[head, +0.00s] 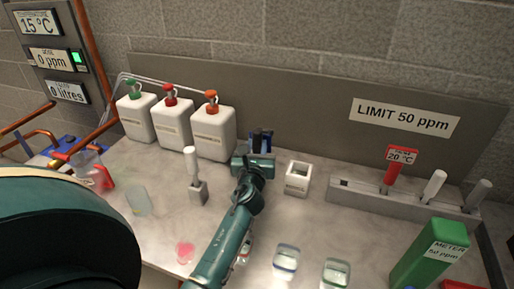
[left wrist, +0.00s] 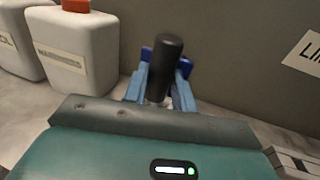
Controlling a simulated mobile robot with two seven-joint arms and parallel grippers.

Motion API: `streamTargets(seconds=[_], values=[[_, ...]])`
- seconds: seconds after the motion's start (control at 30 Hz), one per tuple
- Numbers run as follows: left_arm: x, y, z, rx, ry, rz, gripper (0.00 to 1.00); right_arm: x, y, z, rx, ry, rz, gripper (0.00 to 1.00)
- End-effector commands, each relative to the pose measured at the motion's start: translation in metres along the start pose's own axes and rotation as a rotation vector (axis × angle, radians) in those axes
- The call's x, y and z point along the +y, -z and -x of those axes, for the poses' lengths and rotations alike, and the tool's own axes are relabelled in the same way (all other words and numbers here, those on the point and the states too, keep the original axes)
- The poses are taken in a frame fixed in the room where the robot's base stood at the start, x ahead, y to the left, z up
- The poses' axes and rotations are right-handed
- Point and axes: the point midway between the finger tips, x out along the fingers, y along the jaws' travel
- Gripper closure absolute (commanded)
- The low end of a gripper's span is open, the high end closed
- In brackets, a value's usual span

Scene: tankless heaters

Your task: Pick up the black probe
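The black probe (left wrist: 165,68) is a dark, round-topped cylinder between the blue fingers of my left gripper (left wrist: 160,92) in the left wrist view. The fingers lie close against both sides of it, and its lower end is hidden. In the head view my left gripper (head: 261,141) is near the back panel, right of the white bottles, with a dark shape between its fingers. My right gripper is not in view.
A grey rack (head: 380,196) at the right has an empty left slot, a red 20 °C piece (head: 396,170) and two pale probes. A white square holder (head: 297,178) stands right of my gripper. White bottles (head: 213,132), a green meter (head: 430,255) and small cups (head: 286,260) stand around.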

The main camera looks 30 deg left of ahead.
Motion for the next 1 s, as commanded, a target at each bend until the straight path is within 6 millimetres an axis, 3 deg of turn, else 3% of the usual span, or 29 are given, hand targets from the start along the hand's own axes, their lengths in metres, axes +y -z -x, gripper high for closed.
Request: streamTargets(seconds=[0.17,0.53,0.73,1.0], values=[[0.0,0.0,0.0,0.0,0.0,0.0,1.0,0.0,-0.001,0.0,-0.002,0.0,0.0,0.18],[0.001,-0.01,0.004,-0.002,0.001,-0.003,1.0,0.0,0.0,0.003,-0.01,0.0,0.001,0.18],[0.001,-0.043,0.004,-0.004,0.001,-0.002,1.0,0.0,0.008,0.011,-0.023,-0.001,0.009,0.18],[0.001,-0.089,0.003,-0.007,0.001,-0.002,1.0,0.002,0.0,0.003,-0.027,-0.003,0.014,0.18]])
